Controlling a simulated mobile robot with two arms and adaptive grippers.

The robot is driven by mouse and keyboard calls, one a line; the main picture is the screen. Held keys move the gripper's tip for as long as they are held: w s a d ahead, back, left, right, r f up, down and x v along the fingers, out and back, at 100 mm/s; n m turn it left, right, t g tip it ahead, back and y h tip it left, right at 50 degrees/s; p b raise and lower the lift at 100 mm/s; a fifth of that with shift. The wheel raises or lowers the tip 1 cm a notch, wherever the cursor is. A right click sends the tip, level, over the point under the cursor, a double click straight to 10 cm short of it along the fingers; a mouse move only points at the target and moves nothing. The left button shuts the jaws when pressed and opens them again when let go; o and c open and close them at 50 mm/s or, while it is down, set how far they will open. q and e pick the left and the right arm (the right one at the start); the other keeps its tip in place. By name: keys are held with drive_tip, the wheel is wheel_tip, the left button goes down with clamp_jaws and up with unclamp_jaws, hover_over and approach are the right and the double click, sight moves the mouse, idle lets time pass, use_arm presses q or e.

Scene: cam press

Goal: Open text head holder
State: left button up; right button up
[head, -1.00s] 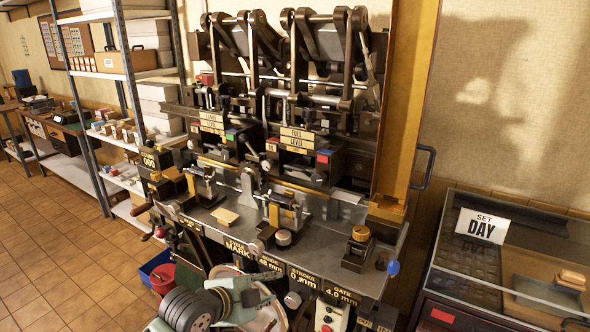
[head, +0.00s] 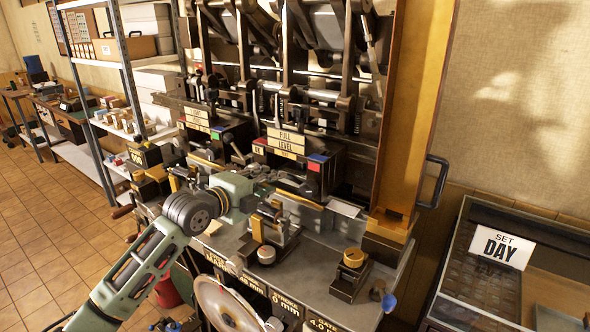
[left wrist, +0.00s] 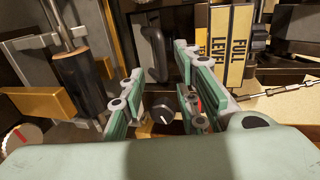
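The cam press (head: 330,235) fills the middle of the head view. It carries stacked FULL / LEVEL plates (head: 286,143) and another plate stack (head: 196,118) to their left. I cannot tell which part is the text head holder. My left gripper (head: 268,192) is over the press bed, in front of the plates, and hides part of the mechanism. In the left wrist view its fingers (left wrist: 158,85) are spread with a gap between them. A dark looped handle (left wrist: 153,48) and a dark round knob (left wrist: 162,109) show beyond and between the fingers; contact is not clear. My right gripper is not in view.
A tall orange-brown post (head: 415,110) stands right of the mechanism. A brass-topped knob block (head: 350,272) sits at the bed's front right. A glass-topped case with a SET DAY card (head: 496,246) stands farther right. Shelves (head: 125,75) stand at left.

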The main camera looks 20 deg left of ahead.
use_arm(q)
drive_tip(key=shift+w+r, duration=0.1)
drive_tip(key=shift+w, duration=0.2)
drive_tip(key=w, duration=0.1)
drive_tip(key=w+d+p, duration=0.1)
drive_tip(key=w+p, duration=0.1)
drive_tip(key=shift+d, duration=0.25)
drive_tip(key=x, duration=0.3)
drive_tip(key=shift+w+a+f+p, duration=0.1)
drive_tip(key=shift+f+p, duration=0.25)
drive_tip(key=c, duration=0.5)
clamp_jaws()
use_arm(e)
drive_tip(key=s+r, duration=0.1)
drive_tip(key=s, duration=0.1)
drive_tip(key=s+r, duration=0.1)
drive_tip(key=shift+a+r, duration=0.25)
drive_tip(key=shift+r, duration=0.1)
